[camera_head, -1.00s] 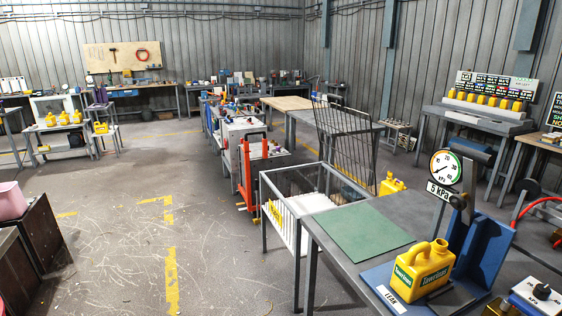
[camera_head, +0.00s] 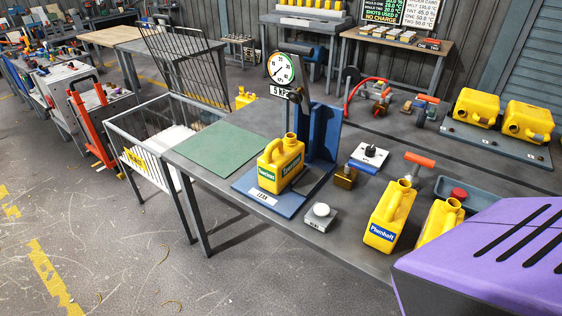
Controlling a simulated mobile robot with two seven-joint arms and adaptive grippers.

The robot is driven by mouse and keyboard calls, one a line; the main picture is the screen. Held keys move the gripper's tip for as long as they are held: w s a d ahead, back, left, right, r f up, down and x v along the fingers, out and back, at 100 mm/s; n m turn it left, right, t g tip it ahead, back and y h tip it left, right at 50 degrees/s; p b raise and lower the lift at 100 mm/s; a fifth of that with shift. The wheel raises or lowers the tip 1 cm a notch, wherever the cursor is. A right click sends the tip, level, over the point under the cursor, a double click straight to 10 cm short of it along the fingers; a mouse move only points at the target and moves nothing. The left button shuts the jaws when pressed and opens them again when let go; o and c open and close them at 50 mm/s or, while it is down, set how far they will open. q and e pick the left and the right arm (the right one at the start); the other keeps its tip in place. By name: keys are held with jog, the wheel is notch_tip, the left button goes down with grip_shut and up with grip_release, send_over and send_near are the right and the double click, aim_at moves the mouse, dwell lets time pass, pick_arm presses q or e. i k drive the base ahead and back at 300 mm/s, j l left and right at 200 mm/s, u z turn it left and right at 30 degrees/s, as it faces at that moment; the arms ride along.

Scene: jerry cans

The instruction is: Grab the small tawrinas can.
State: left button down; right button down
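A small yellow can (camera_head: 281,166) with a green label stands upright on the blue base of a pressure test stand on the grey table. Its label reads as Tawrinas in the earlier head view; now the lettering is too small to read surely. Its handle and spout are on top, with the blue upright plate (camera_head: 322,130) just behind it to the right. Nothing grips it. Neither of my grippers shows in the head view.
A yellow Plumhoft can (camera_head: 383,222) and another yellow can (camera_head: 439,220) stand to the right on the table. A round gauge (camera_head: 281,68) rises behind the stand. A green mat (camera_head: 214,147) lies left. A purple casing (camera_head: 490,262) fills the lower right. Floor at left is open.

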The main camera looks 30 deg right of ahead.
aim_at(282, 160)
jog(key=i+j+z, duration=0.1)
jog(key=z, duration=1)
jog(key=k+j, duration=0.05)
